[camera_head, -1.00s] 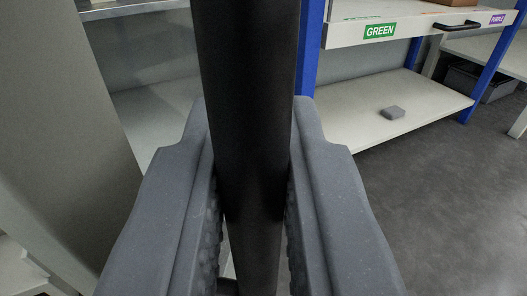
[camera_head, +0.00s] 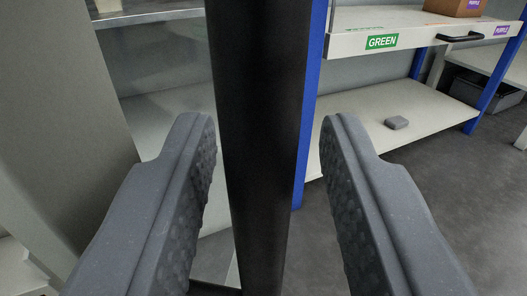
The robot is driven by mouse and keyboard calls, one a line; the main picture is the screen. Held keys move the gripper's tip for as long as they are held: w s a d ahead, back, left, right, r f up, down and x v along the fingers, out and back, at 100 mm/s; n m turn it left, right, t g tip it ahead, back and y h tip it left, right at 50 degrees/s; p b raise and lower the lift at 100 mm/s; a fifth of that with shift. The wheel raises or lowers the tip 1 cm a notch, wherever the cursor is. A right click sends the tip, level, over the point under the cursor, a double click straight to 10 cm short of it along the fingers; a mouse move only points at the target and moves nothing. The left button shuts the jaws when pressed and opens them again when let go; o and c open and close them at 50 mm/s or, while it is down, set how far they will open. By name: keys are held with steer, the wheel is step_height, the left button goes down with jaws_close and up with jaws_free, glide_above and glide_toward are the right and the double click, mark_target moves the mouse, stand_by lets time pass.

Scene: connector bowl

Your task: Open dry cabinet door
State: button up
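A thick black vertical bar (camera_head: 262,120), which looks like the door edge or handle of the dry cabinet, runs from top to bottom of the view. My gripper (camera_head: 268,135) is open, with one finger on each side of the bar. The left finger is close to the bar; a wider gap shows at the right finger. The grey cabinet side (camera_head: 65,90) stands at the left. Pale shelves (camera_head: 170,115) show between it and the bar. The bar hides part of what lies behind; the door's full outline is out of view.
A brown box (camera_head: 458,7) is above. Dark floor (camera_head: 440,185) is clear at right.

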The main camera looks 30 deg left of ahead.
steer(key=p+v, duration=0.3)
steer(key=v, duration=1)
steer(key=shift+s+d, duration=0.2)
steer(key=shift+s, duration=0.15)
steer(key=shift+f, duration=0.1)
